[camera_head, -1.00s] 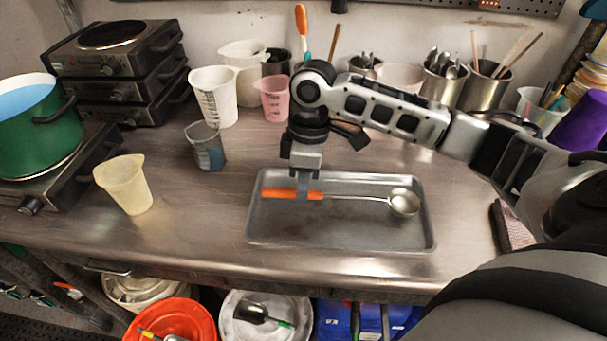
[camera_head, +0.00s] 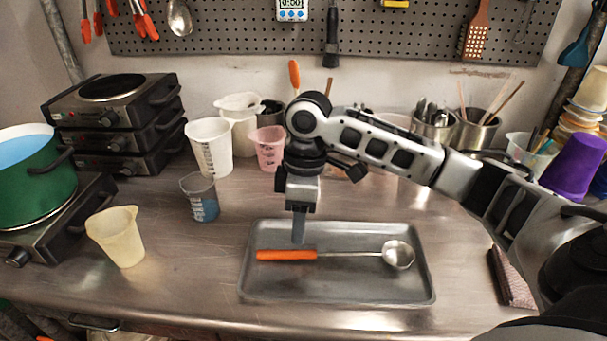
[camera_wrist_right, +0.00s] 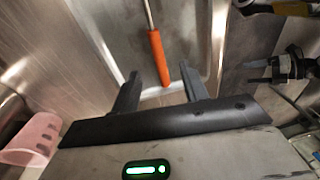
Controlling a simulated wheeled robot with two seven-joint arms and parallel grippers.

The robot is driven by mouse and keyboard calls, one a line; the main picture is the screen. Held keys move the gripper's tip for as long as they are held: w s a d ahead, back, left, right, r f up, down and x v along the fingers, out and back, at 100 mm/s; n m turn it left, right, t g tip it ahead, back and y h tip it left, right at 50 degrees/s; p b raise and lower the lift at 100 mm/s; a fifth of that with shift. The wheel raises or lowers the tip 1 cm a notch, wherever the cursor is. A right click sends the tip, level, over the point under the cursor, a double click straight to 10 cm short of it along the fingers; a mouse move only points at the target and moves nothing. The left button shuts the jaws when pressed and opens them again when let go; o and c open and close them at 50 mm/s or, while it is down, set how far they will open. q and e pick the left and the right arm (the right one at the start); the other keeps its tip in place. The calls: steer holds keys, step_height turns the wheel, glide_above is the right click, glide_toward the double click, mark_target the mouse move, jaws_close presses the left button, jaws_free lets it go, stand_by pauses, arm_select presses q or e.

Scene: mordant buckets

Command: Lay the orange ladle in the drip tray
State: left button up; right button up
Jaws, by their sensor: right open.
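The orange ladle (camera_head: 286,255) lies flat in the grey metal drip tray (camera_head: 340,292). Its orange handle is toward the left and its steel bowl toward the right of the tray. My right gripper (camera_head: 299,238) is above the tray's far left part, just over the handle and apart from it. In the right wrist view my right gripper (camera_wrist_right: 158,92) is open and empty, with the orange handle of the ladle (camera_wrist_right: 158,58) beyond and between its fingertips. The ladle's bowl is out of that view. My left gripper is not in view.
A yellow beaker (camera_head: 117,238) and a beaker with blue liquid (camera_head: 201,198) stand left of the tray. A pink jug (camera_head: 268,148) and white jugs stand behind. A green pot (camera_head: 32,180) is at far left. The counter in front of the tray is clear.

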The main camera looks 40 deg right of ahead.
step_height(320, 180, up, 12)
steer(key=d, duration=0.1)
steer(key=shift+w+d, duration=0.35)
steer(key=shift+w, duration=0.05)
stand_by(0.4)
